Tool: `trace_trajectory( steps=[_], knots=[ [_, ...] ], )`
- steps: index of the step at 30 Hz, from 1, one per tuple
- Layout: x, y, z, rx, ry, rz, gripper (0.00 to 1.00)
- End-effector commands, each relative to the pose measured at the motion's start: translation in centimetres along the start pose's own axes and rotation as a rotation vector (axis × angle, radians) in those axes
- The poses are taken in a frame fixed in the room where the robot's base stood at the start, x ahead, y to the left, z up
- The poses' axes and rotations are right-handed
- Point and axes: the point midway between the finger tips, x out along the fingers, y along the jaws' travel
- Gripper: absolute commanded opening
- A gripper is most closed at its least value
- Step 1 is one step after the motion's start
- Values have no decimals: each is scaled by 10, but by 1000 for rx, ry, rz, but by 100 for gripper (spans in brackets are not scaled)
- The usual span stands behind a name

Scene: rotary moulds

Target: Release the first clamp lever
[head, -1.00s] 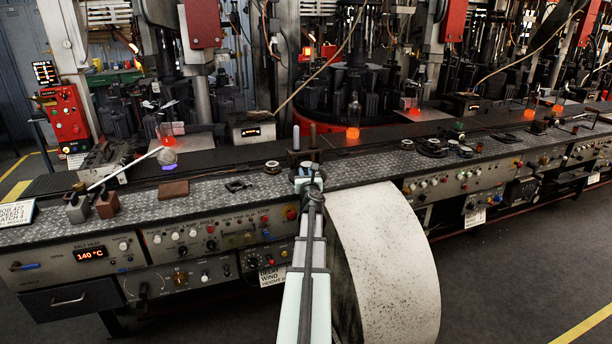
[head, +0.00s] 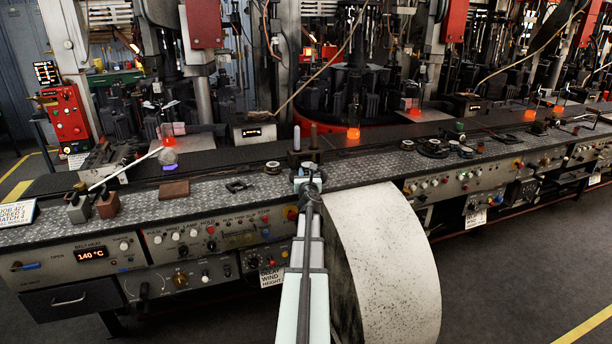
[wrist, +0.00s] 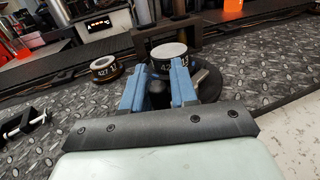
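My gripper (head: 308,180) is over the plated bench top beside the large pale drum in the head view. In the wrist view its two blue fingers (wrist: 158,82) are apart with a gap between them. A dark cylinder with a grey top, marked 427 (wrist: 169,60), stands just beyond the fingertips on a dark round base. I cannot tell whether the fingers touch it. A black C-shaped clamp (wrist: 24,122) lies at the left of the wrist view, apart from the fingers; it also shows in the head view (head: 238,185). I cannot pick out a first clamp lever for certain.
A ring marked 427 (wrist: 104,67) sits left of the fingers. A dark upright frame (wrist: 188,30) stands behind the cylinder. The pale drum (head: 385,260) is right of my arm. Glowing orange pieces (head: 353,133) stand along the belt. The plate (head: 215,187) has bare patches.

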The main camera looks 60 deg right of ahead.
Motion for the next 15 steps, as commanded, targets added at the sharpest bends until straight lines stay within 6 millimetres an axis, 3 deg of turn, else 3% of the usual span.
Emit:
trace_trajectory(
  steps=[10,15],
  knots=[
    [-3,0,0,0,0,0,28],
    [-15,0,0,0,0,0,28]
  ],
)
